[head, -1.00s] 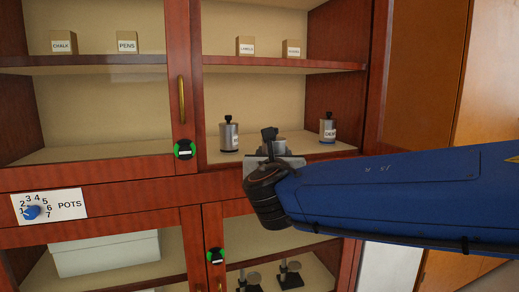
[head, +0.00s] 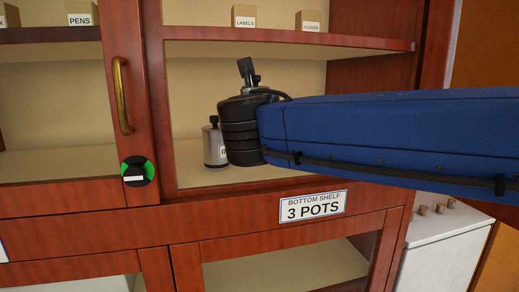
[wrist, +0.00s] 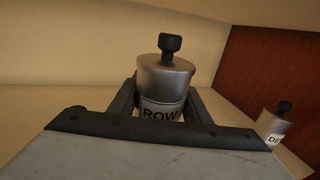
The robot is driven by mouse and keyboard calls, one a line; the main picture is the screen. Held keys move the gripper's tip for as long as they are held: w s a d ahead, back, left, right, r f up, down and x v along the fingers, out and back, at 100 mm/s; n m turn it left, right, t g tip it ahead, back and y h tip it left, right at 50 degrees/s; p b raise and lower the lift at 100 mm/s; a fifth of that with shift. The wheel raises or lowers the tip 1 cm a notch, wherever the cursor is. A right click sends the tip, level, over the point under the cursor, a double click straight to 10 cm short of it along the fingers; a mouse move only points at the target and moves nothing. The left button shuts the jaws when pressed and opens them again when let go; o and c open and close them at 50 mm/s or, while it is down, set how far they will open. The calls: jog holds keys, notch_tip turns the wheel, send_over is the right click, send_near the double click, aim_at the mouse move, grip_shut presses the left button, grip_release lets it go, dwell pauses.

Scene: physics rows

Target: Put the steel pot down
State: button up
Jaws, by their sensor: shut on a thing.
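In the wrist view, a steel pot (wrist: 165,78) with a black knob and a label starting "ROW" sits upright between the two dark fingers of my gripper (wrist: 162,100), which is shut on it. In the head view, the black wrist and blue arm hide the fingers. A steel pot (head: 213,150) shows at the left edge of my wrist, over the cabinet's middle shelf (head: 192,180), its label mostly covered. I cannot tell whether it is the held one or whether the held pot touches the shelf.
Another steel pot (wrist: 273,128), labelled "DE", stands to the right, near the red-brown side wall (wrist: 270,65). Small boxes (head: 244,16) sit on the shelf above. A door frame with a brass handle (head: 121,95) is at left. A sign (head: 313,206) below reads "BOTTOM SHELF 3 POTS".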

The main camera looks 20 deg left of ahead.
jog(key=shift+f, duration=4.1)
jog(key=shift+f, duration=0.1)
jog(key=o, duration=1.3)
